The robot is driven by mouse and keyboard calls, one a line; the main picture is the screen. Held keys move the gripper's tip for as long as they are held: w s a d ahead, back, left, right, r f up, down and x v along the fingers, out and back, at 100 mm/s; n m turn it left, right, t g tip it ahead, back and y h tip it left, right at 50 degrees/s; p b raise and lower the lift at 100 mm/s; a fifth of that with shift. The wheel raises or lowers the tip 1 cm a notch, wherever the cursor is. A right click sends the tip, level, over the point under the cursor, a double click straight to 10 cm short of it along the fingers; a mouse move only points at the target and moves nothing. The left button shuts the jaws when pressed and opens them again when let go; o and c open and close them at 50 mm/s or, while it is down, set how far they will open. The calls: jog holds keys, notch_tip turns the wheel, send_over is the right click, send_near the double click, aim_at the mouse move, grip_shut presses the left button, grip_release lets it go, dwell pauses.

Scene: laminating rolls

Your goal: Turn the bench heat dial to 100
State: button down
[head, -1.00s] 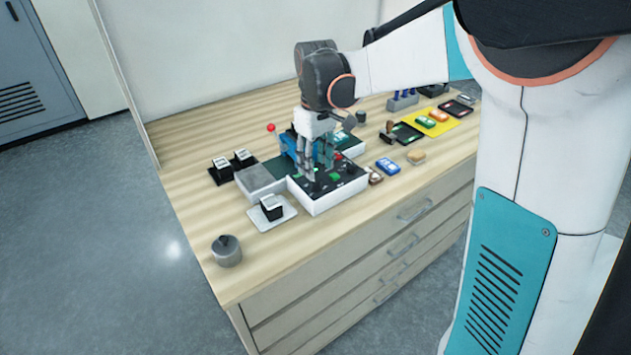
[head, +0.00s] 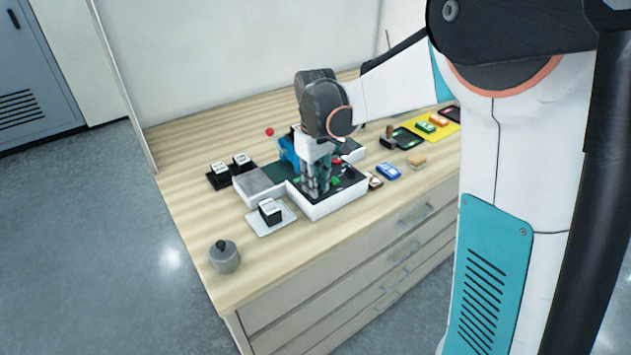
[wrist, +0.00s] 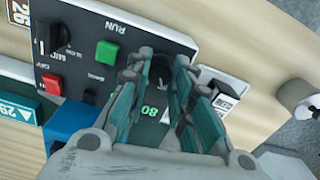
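The bench heat dial (wrist: 163,72) is a dark round knob on a black control panel (wrist: 85,65). It shows between my fingertips in the wrist view. A small display (wrist: 149,111) below it shows a green number that looks like 80. My gripper (wrist: 164,66) points down at the panel with its fingers apart, one on each side of the dial. I see no clear contact with the dial. In the head view my gripper (head: 317,190) is low over the panel of the white control box (head: 335,203), and its fingers hide the dial.
The panel also has a green RUN button (wrist: 107,52) and another black knob (wrist: 52,36). A white plate with a black block (head: 270,212), a grey weight (head: 224,256) and a blue item (head: 388,171) lie around the box. The bench front left is mostly clear.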

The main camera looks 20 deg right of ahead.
dwell(0.3)
jog(key=m+p, duration=0.2)
jog(key=m, duration=0.3)
jog(key=shift+m, duration=0.4)
jog(key=m+p, duration=0.1)
jog(key=m, duration=0.4)
jog(key=shift+m+p, duration=0.35)
jog(key=shift+m, duration=0.05)
jog(key=c, duration=1.4)
grip_release()
